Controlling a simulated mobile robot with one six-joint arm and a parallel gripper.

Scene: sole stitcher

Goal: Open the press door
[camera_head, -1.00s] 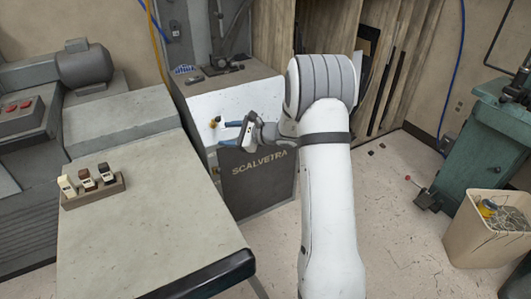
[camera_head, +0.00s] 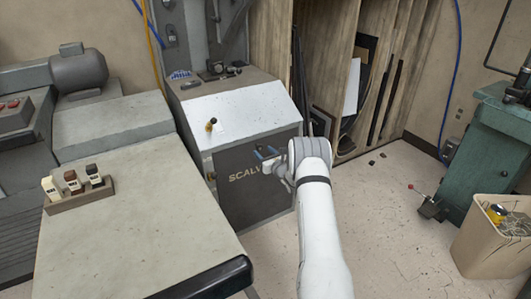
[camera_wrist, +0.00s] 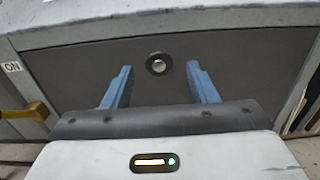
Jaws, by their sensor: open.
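The press door (camera_head: 235,205) is the dark front panel of the white press cabinet, lettered "SCALV…", with the rest hidden by my arm. It looks shut. In the wrist view the dark panel (camera_wrist: 230,62) fills the middle and carries a small round metal knob (camera_wrist: 159,64). My gripper (camera_head: 266,153) is in front of the door's upper right part. In the wrist view my gripper (camera_wrist: 159,75) is open, its blue fingers on either side of the knob in the picture. I cannot tell whether they touch the door.
A yellow lever (camera_wrist: 30,111) and an "ON" label (camera_wrist: 12,66) are left of the panel. A grey table (camera_head: 140,220) with a small block rack (camera_head: 80,198) stands left of the press. Boards in a wooden rack (camera_head: 345,80) stand behind right. Floor to the right is mostly clear.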

